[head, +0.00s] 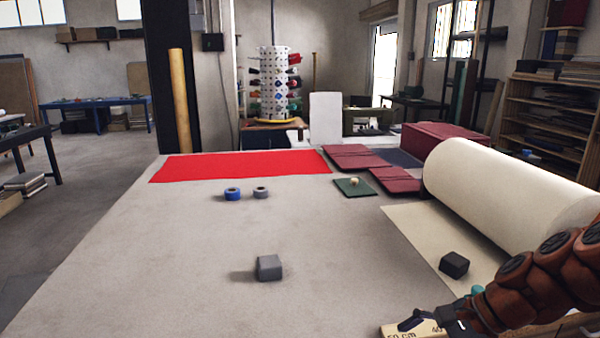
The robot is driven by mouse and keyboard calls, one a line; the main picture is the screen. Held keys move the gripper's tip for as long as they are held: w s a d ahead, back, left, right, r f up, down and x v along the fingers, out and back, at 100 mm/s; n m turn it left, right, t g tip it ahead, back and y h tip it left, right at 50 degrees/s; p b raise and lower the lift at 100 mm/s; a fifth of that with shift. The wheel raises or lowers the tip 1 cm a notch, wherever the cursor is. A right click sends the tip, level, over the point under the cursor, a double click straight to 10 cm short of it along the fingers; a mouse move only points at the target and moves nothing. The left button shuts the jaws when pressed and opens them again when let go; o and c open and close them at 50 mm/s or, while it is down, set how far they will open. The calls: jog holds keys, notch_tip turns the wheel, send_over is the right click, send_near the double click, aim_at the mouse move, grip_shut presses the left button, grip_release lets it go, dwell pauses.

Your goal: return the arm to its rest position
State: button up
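My orange-brown arm reaches in from the right edge, bent low over the table's (190,290) front right corner. Whether that dark item touches my arm cannot be told. A small teal thing (477,290) shows beside the arm, partly hidden.
A large cream roll (500,195) lies behind the arm, its sheet spread beneath. A black block (454,264) and a grey block (269,267) sit nearby. Two tape rolls (232,194), red cloth (240,166) and dark red covers (355,158) lie farther back. The table's left middle is clear.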

jog(key=s+a+n+g+h+p, duration=0.1)
jog(key=s+n+g+h+p, duration=0.1)
jog(key=s+n, duration=0.5)
jog(key=s+a+n+g+h+p, duration=0.1)
jog(key=s+n+h, duration=0.4)
jog(key=s, duration=0.6)
jog(key=a+n+p, duration=0.1)
jog(key=n, duration=0.1)
jog(key=shift+s+r+n+g+h, duration=0.3)
jog(key=shift+s+r+g, duration=0.05)
jog(key=shift+r+g, duration=0.05)
